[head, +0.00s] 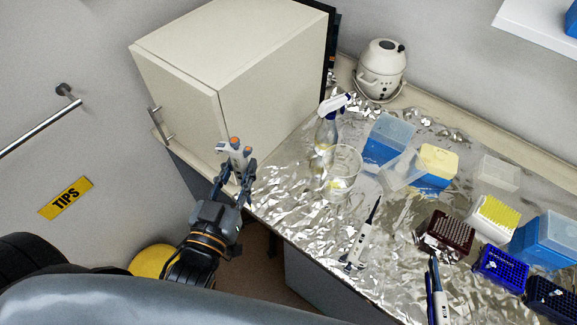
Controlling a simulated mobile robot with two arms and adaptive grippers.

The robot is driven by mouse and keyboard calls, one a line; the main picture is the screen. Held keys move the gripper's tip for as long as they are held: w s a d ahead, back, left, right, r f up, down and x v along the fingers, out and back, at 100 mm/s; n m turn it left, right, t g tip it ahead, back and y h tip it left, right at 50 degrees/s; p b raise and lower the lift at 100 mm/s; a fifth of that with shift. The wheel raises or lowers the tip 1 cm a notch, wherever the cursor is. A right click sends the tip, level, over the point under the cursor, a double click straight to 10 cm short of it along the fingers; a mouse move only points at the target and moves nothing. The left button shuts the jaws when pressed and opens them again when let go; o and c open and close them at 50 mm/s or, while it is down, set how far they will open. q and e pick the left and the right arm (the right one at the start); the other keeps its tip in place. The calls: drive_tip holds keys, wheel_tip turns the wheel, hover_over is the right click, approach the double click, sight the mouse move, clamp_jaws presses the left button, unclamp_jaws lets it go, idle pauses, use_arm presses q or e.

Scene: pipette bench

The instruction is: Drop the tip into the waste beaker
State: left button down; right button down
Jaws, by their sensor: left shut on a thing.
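My left gripper (236,174) is shut on a pipette (236,152), whose pale top with orange and blue parts stands up between the fingers. The gripper is at the left front edge of the bench, in front of the cream cabinet. The pipette's lower end and any tip on it are hidden behind the gripper. A clear beaker (344,172), which looks like the waste beaker, stands on the foil-covered bench to the right of the gripper, well apart from it. My right gripper is not in view.
Blue tip boxes (387,140), a yellow-topped rack (494,218) and a dark red rack (449,236) are to the right. The cream cabinet (225,75) stands behind the gripper.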

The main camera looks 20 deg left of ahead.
use_arm(q)
drive_tip(key=shift+w+d, duration=0.15)
drive_tip(key=w+d+r+m+g+h+b, duration=0.1)
drive_tip(key=w+d+r+m+h+b, duration=0.1)
drive_tip(key=w+d+h, duration=0.3)
drive_tip(key=w+d+r+m+g+h+b, duration=0.1)
drive_tip(key=w+d+r+m+h, duration=0.3)
drive_tip(key=w+d, duration=0.9)
drive_tip(key=shift+r+m+g+h+b, duration=0.15)
drive_tip(key=shift+m+g+h+b, duration=0.15)
drive_tip(key=shift+g+h+b, duration=0.15)
drive_tip(key=shift+s+d, duration=0.1)
drive_tip(key=shift+f, duration=0.3)
